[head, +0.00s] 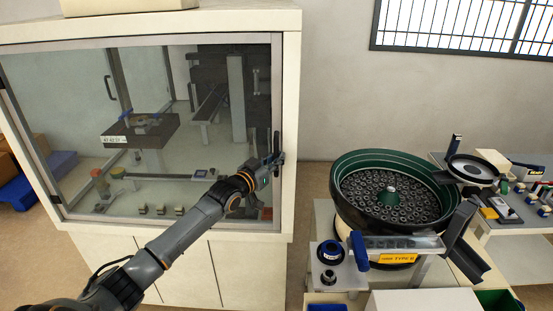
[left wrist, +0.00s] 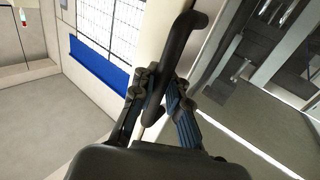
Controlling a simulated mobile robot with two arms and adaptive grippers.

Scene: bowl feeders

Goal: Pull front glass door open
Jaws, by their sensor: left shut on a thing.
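The front glass door (head: 75,120) of the cream cabinet fills the left of the head view, in a grey metal frame, and looks closed. Its dark bar handle (head: 276,143) stands upright near the door's right edge. My left gripper (head: 274,160) is at the handle. In the left wrist view, the curved black handle (left wrist: 177,65) passes between the fingers of my left gripper (left wrist: 160,100), which are shut on it. The lower part of the handle is partly hidden by the gripper. My right gripper is not in view.
A green bowl feeder (head: 340,178) full of dark rings stands right of the cabinet, with a chute and small parts on benches. Cardboard boxes and a blue pallet (head: 20,193) show at the far left. Bare floor shows between cabinet and feeder.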

